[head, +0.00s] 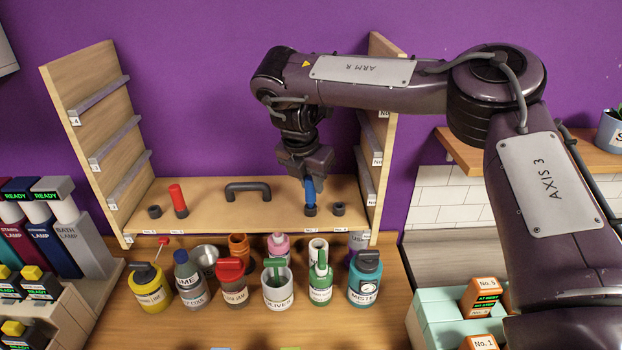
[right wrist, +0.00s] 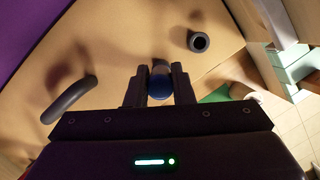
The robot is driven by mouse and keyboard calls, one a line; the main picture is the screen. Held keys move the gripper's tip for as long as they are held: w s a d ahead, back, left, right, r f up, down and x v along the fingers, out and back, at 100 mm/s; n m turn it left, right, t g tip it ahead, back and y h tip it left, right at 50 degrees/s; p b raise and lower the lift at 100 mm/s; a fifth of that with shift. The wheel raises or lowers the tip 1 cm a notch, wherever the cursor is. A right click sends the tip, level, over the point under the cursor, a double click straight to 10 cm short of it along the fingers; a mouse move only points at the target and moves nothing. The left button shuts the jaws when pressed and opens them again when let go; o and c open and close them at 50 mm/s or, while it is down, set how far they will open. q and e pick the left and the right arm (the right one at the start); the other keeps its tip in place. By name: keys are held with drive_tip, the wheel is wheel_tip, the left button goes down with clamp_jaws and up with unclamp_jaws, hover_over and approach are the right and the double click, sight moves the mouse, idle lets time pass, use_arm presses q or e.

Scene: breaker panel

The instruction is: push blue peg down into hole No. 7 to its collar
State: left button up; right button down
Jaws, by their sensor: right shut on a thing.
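The blue peg (head: 309,189) stands upright at the dark ring of a hole (head: 310,210) on the wooden board, above a label that seems to read No. 7. Its lower end meets the ring; how deep it sits I cannot tell. My right gripper (head: 307,177) is above the board, pointing down and shut on the blue peg's upper part. In the right wrist view the blue peg (right wrist: 160,82) is between the two fingers (right wrist: 160,88). My left gripper is not in view.
An empty dark ring (head: 339,209) is close on the right. A grey handle (head: 248,191) and a red peg (head: 178,200) in another ring stand to the left. Shelf sides flank the board. Several bottles and cups, such as a teal bottle (head: 365,277), stand in front.

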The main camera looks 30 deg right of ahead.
drive_tip(key=shift+f, duration=0.75)
drive_tip(key=c, duration=1.2)
unclamp_jaws()
drive_tip(key=shift+o, duration=0.2)
drive_tip(key=shift+r, duration=0.15)
drive_tip(key=b+v, duration=0.1)
drive_tip(key=v, duration=0.6)
drive_tip(key=shift+s+a+r, duration=0.1)
drive_tip(key=shift+a+r, duration=0.05)
drive_tip(key=shift+r, duration=0.15)
drive_tip(key=shift+f, duration=0.15)
